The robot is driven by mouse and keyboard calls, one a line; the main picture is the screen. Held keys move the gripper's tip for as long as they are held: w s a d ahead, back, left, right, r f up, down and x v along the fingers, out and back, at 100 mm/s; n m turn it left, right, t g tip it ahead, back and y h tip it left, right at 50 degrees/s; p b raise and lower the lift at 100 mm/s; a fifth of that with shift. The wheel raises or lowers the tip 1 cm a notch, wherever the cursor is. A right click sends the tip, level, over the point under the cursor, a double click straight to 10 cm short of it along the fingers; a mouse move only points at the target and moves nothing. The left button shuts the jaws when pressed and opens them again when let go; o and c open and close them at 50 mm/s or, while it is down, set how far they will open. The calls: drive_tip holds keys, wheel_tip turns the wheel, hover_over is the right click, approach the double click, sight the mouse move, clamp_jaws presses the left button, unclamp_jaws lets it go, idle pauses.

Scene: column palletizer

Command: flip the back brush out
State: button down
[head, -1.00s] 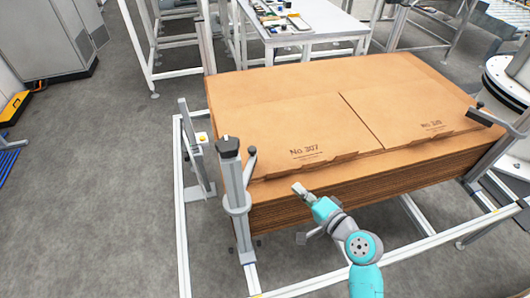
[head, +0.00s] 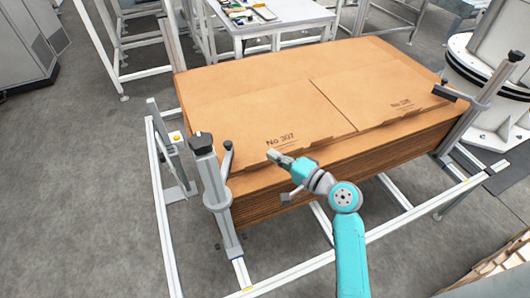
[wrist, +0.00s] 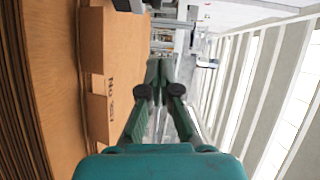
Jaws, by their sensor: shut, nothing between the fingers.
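A stack of brown cardboard blanks (head: 290,90) stands in a grey metal frame; it also fills the left of the wrist view (wrist: 115,40). A short dark-tipped arm (head: 228,157), possibly a brush, stands up at the front left post (head: 212,185). Another dark-ended arm (head: 447,92) reaches over the stack's right side from the right post (head: 498,80). I cannot tell which is the back brush. My gripper (head: 275,155) is shut and empty, over the front edge of the stack beside the printed No 307. Its fingers (wrist: 158,72) show together in the wrist view.
Frame rails (head: 320,262) run low around the stack. A small post with a yellow button (head: 176,138) stands left. A white table (head: 270,26) with small items is behind. A white round machine (head: 475,60) is at the right. Grey floor at left is open.

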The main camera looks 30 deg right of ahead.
sight(226, 164)
drive_tip(key=x, duration=0.3)
drive_tip(key=a+x, duration=0.1)
drive_tip(key=x, duration=0.3)
drive_tip(key=a+x, duration=0.1)
drive_tip(key=x, duration=0.2)
drive_tip(key=shift+s+a, duration=0.15)
drive_tip(key=shift+w+a+f, duration=0.15)
drive_tip(key=shift+w+a, duration=0.1)
drive_tip(key=shift+a, duration=0.2)
drive_tip(key=shift+a, duration=0.1)
